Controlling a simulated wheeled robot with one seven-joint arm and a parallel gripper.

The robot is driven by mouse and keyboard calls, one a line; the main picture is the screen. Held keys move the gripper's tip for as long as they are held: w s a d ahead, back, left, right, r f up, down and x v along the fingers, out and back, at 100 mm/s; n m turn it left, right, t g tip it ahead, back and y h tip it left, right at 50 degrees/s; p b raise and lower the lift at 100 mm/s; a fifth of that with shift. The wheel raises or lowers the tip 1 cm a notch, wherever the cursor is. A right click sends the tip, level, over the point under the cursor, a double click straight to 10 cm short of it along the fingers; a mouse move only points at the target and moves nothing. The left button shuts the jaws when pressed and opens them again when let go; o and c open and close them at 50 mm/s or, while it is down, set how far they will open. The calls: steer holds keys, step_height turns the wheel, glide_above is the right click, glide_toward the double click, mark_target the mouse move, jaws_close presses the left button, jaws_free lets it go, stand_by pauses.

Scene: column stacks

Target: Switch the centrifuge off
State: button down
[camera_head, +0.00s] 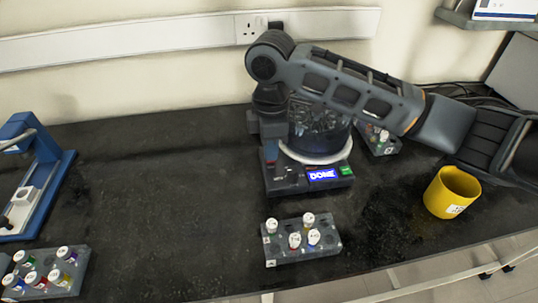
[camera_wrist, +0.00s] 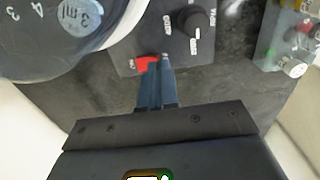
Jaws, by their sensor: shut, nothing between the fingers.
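The centrifuge (camera_head: 340,183) stands on the dark bench, with a clear domed bowl and a blue display (camera_head: 322,175) reading "DONE". A small green lit patch (camera_head: 347,170) shows at the right of its front panel. In the wrist view, its panel has a red switch (camera_wrist: 147,62) and a black knob (camera_wrist: 196,22). My gripper (camera_wrist: 155,68) is shut and empty, its fingertips right at the red switch and partly covering it. I cannot tell whether they touch it. In the head view, my gripper (camera_head: 270,160) is over the left end of the panel, and my arm hides part of the bowl.
A grey rack (camera_head: 290,253) with several capped vials stands in front of the centrifuge. Another rack (camera_head: 385,151) is behind it at right, beside a yellow cup (camera_head: 447,200). A blue device (camera_head: 58,180) and a vial rack (camera_head: 75,283) are at left. The bench between is clear.

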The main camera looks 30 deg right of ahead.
steer(key=shift+f+b, duration=0.3)
steer(key=shift+f, duration=0.35)
steer(key=shift+r, duration=0.15)
step_height(320, 180, up, 5)
steer(key=p, duration=0.4)
steer(key=shift+p, duration=0.35)
steer(key=shift+a, duration=0.1)
stand_by(0.4)
